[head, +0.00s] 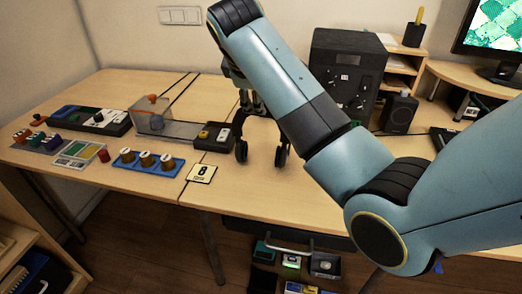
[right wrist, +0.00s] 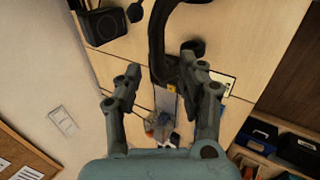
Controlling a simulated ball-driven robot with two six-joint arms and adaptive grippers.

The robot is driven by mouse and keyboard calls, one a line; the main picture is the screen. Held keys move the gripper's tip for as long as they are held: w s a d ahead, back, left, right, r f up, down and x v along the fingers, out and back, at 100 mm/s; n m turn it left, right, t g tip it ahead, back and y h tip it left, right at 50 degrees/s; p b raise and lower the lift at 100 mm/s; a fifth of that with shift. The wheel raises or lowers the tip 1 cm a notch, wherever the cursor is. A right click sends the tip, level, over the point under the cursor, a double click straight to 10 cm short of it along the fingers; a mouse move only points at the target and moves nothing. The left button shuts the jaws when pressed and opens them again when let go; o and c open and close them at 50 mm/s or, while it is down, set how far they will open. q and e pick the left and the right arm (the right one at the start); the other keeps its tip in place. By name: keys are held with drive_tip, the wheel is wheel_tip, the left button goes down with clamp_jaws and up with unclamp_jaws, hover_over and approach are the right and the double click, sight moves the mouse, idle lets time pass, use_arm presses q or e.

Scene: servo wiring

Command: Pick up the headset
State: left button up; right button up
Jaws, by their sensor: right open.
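The black headset (head: 281,156) stands on the table below my right gripper (head: 248,103); two dark ear cups show, and its upper part is hidden behind the gripper and arm. In the right wrist view the headset (right wrist: 156,38) shows as a dark curved band running down between the fingertips. My right gripper (right wrist: 160,66) is open there, one finger on each side of the band. I cannot tell whether a finger touches it. My left gripper is in neither view.
A large black speaker box (head: 345,73) and a small speaker (head: 400,113) stand behind my right arm. The table front is clear.

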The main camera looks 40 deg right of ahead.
drive_tip(key=x, duration=0.8)
drive_tip(key=shift+d+f+b, duration=0.1)
drive_tip(key=shift+d+b, duration=0.1)
drive_tip(key=shift+b, duration=0.1)
clamp_jaws()
